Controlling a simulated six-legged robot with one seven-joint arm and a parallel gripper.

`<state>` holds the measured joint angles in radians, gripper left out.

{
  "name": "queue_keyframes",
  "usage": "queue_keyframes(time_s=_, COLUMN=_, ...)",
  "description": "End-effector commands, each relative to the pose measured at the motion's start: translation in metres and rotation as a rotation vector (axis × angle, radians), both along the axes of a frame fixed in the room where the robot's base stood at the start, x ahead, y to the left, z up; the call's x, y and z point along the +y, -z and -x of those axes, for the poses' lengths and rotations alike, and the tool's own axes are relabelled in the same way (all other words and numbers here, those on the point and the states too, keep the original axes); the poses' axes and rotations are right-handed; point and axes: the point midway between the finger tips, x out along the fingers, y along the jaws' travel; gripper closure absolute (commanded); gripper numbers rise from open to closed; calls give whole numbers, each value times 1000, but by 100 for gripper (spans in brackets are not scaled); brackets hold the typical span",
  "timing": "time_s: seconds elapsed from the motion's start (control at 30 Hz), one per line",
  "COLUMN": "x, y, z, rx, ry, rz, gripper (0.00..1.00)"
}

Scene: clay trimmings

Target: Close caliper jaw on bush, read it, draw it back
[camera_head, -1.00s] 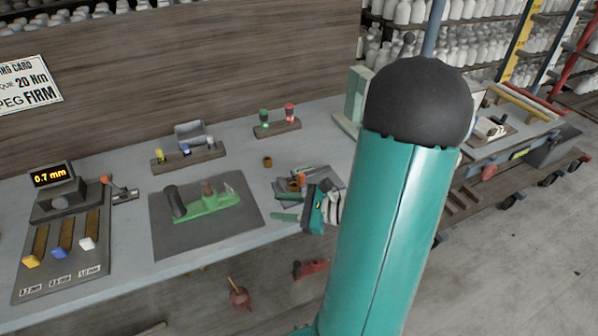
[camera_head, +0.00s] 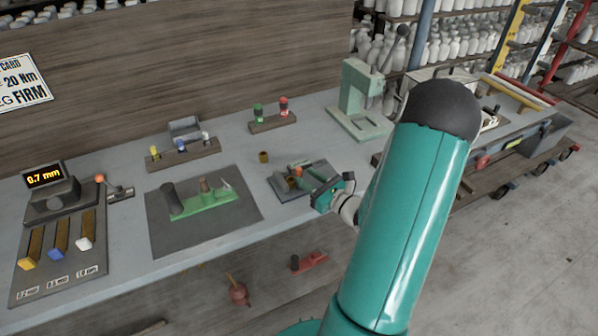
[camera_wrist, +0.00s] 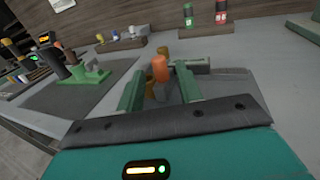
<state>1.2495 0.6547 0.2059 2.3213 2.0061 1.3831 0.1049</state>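The caliper fixture, on a dark plate (camera_head: 285,190), stands right of the middle of the bench. Its orange knob (camera_head: 298,172) shows in the head view and, closer, in the wrist view (camera_wrist: 160,68). My gripper (camera_wrist: 161,78) is open, its two green fingers on either side of the knob with gaps; I see no contact. In the head view my gripper (camera_head: 318,188) is at the fixture's right side and partly hides it. A brassy piece (camera_wrist: 149,92) shows beside the knob's base; I cannot tell if it is the bush. A brass ring (camera_head: 263,157) stands loose behind the fixture.
Left of the fixture a green device (camera_head: 210,202) sits on a dark mat (camera_head: 160,240). A display (camera_head: 45,177) reads 0.7 mm above several coloured sliders. A rack with green and red pieces (camera_head: 272,122) and a pale green press (camera_head: 358,105) stand behind.

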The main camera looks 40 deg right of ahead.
Motion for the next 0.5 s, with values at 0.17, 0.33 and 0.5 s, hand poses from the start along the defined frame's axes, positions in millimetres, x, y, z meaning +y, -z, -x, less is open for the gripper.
queue_keyframes(time_s=0.17, x=2, y=0, z=-29, rx=0, ry=-2, rz=0, gripper=64)
queue_keyframes(time_s=0.33, x=1, y=0, z=-41, rx=0, ry=1, rz=0, gripper=64)
queue_keyframes(time_s=0.5, x=1, y=0, z=-42, rx=1, ry=2, rz=0, gripper=64)
